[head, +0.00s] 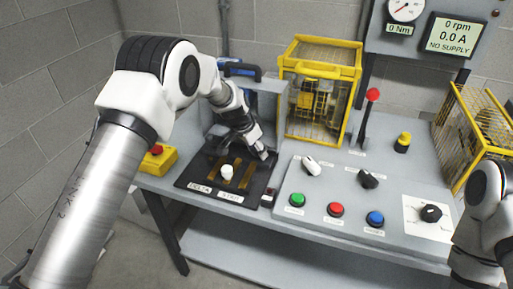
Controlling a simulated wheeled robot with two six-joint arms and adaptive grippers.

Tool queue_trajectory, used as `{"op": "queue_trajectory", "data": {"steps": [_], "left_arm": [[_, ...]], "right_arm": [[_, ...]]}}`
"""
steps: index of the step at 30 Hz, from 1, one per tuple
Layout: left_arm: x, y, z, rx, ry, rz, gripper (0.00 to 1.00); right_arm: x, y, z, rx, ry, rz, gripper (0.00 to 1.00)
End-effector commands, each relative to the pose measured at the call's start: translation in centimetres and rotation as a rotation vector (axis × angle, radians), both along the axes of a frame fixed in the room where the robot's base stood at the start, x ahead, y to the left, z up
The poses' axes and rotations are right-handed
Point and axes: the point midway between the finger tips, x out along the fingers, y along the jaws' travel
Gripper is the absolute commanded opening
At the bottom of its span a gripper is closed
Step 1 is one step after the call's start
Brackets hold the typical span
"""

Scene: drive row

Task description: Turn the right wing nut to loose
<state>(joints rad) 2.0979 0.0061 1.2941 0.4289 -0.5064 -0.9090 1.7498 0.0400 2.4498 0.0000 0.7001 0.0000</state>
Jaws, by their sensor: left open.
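My left gripper (262,152) reaches in from the left and points down at the right back edge of a black plate (196,187) marked DELTA and STAR. It is open, and I see nothing held between its fingers. A white round piece (227,172) stands on the plate among yellow bars, left of and in front of the gripper. I cannot make out a wing nut for certain; the gripper and wrist hide part of the plate's back. Part of my right arm shows at the right edge, but its gripper is not visible.
The grey bench (300,236) carries a yellow-framed cage (321,70), a red-knobbed lever (373,95) and a panel with green (297,200), red (336,209) and blue (375,218) buttons. A yellow box with a red button (157,150) stands left. A display (454,35) reads NO SUPPLY.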

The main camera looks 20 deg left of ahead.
Motion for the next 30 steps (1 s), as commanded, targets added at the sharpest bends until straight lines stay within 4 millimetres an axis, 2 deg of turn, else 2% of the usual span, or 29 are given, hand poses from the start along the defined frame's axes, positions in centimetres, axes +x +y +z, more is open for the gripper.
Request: {"op": "queue_trajectory", "data": {"steps": [2,3,5,6,7,20,30], "left_arm": [[0.0,0.0,0.0,0.000,0.000,0.000,0.50],[0.0,0.0,0.0,0.000,0.000,0.000,0.43],[0.0,0.0,0.0,0.000,0.000,0.000,0.22],[0.0,0.0,0.0,0.000,0.000,0.000,0.07],[0.0,0.0,0.0,0.000,0.000,0.000,0.00],[-0.1,0.0,0.1,0.001,0.000,0.032,0.00],[-0.2,-0.3,0.4,0.002,0.002,0.221,0.00]], "right_arm": [[0.0,0.0,0.0,0.000,0.000,0.000,0.40],[0.0,0.0,0.0,0.000,0.000,0.000,0.40],[0.0,0.0,0.0,0.000,0.000,0.000,0.40],[0.0,0.0,0.0,0.000,0.000,0.000,0.40],[0.0,0.0,0.0,0.000,0.000,0.000,0.40],[0.0,0.0,0.5,0.000,0.000,0.000,0.40],[0.0,0.0,2.9,0.000,0.000,0.000,0.40]]}}
